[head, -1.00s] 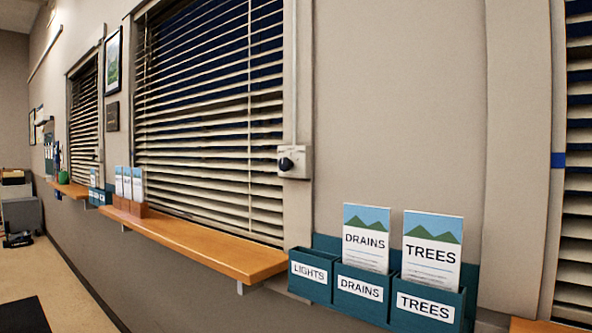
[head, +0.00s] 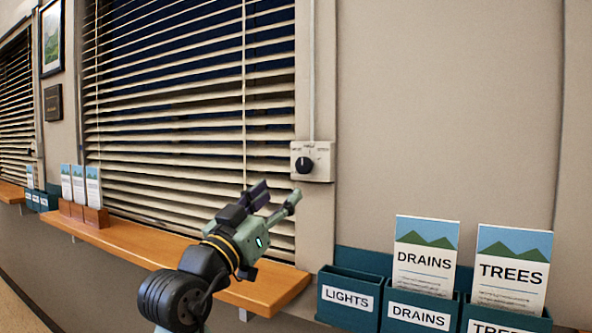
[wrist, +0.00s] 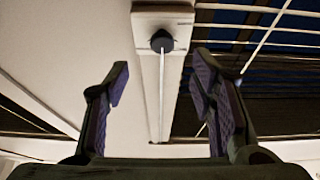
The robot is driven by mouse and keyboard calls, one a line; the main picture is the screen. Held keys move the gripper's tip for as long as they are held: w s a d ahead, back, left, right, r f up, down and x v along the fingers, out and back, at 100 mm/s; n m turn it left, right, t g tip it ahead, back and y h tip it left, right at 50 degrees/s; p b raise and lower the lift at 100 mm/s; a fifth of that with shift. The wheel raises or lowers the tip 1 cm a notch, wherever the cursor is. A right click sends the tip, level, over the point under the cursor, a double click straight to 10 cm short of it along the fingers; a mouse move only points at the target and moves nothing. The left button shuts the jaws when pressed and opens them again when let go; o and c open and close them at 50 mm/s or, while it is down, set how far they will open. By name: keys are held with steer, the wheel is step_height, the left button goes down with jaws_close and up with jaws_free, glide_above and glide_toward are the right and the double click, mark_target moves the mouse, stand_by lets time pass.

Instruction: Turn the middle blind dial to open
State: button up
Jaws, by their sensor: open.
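The blind dial is a dark round knob (head: 304,164) on a pale control box (head: 324,160) on the window frame, right of the large blind (head: 190,110). Small labels sit above the knob, too small to read surely. The blind's slats are tilted, with dark gaps between them. My gripper (head: 278,194) is in front of the blind, below and left of the box, apart from it. In the wrist view the fingers (wrist: 160,78) are spread and empty, with the knob (wrist: 162,40) beyond the gap between their tips. The knob's pointer direction is unclear.
A wooden sill (head: 135,238) runs below the blind and holds a small leaflet stand (head: 94,215). Teal leaflet holders (head: 350,300) hang on the wall at lower right. A thin conduit (head: 311,70) rises from the box. The wall right of the box is bare.

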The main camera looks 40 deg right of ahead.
mark_target(302, 168)
steer(key=p+x, duration=0.3)
steer(key=x, duration=0.6)
steer(key=shift+a+r, duration=0.15)
steer(key=shift+w+d+r, duration=0.1)
steer(key=shift+w+d, duration=0.2)
steer(key=shift+d, duration=0.25)
steer(key=shift+c, duration=0.3)
steer(key=c, duration=1.1)
